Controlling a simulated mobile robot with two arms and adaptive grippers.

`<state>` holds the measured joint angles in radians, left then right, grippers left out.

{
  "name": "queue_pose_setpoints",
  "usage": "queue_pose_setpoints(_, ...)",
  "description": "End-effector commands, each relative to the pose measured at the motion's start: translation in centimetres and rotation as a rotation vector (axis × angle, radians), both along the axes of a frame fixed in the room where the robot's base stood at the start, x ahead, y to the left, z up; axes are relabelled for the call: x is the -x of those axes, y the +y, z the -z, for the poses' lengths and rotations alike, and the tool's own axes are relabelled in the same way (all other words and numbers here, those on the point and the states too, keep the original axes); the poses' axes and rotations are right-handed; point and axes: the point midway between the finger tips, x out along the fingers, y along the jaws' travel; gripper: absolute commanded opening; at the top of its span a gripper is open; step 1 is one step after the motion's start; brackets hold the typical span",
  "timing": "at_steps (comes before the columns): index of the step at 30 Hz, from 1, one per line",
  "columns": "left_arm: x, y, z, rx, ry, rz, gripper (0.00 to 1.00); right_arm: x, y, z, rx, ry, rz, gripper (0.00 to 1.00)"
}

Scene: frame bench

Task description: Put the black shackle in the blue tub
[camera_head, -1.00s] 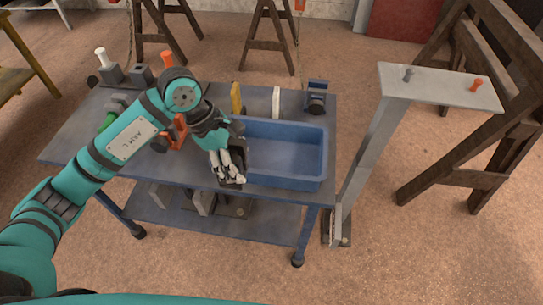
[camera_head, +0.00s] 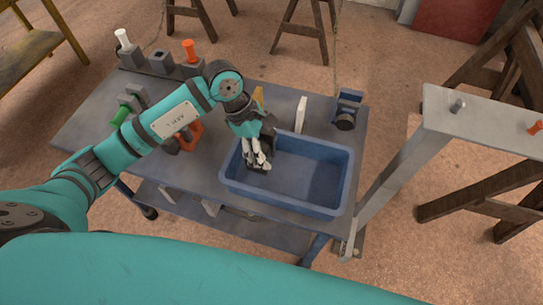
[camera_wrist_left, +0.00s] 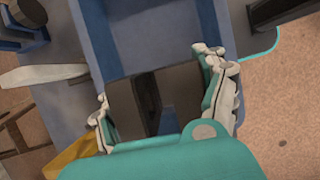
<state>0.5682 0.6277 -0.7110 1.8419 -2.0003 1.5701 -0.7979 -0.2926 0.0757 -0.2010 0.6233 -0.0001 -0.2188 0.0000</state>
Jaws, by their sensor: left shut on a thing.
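The blue tub (camera_head: 280,200) stands at the right front of the workbench; part of its inside shows in the wrist view (camera_wrist_left: 150,30). My left gripper (camera_head: 258,164) is over the left part of the tub, pointing down. It is shut on the black shackle (camera_wrist_left: 180,88), whose two dark sides show between the fingers in the wrist view. In the head view the shackle is mostly hidden by the fingers. I cannot tell whether it touches the tub floor. My right gripper is not in view.
An orange shackle (camera_head: 190,137) and a green one (camera_head: 121,115) lie left on the bench (camera_head: 88,132). A white upright piece (camera_head: 301,114) and a blue vice-like device (camera_head: 346,110) stand behind the tub. A grey post with a plate (camera_head: 470,118) stands at right.

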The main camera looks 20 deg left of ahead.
Motion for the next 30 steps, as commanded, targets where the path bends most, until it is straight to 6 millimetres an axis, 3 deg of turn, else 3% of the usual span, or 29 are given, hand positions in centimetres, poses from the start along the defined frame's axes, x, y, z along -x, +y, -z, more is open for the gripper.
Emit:
queue_pose_setpoints(3, -0.1, -0.1, 1.0, 0.004, -0.002, -0.001, 0.14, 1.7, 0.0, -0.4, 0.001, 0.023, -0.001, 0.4)
queue_pose_setpoints(7, -0.1, -0.1, 1.9, 0.003, -0.001, -0.002, 0.14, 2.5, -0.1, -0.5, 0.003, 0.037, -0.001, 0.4)
queue_pose_setpoints(15, -0.1, -0.1, 5.0, 0.003, -0.003, 0.0, 0.14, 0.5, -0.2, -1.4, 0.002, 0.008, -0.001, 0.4)
queue_pose_setpoints(25, -0.2, -0.1, 5.4, 0.002, -0.005, 0.0, 0.14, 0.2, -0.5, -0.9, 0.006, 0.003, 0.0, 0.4)
queue_pose_setpoints(26, -0.1, 0.0, 5.4, 0.001, -0.003, 0.0, 0.76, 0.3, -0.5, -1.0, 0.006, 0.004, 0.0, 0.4)
queue_pose_setpoints(30, -0.1, 0.0, 5.4, 0.001, -0.002, 0.0, 0.94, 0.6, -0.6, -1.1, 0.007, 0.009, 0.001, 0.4)
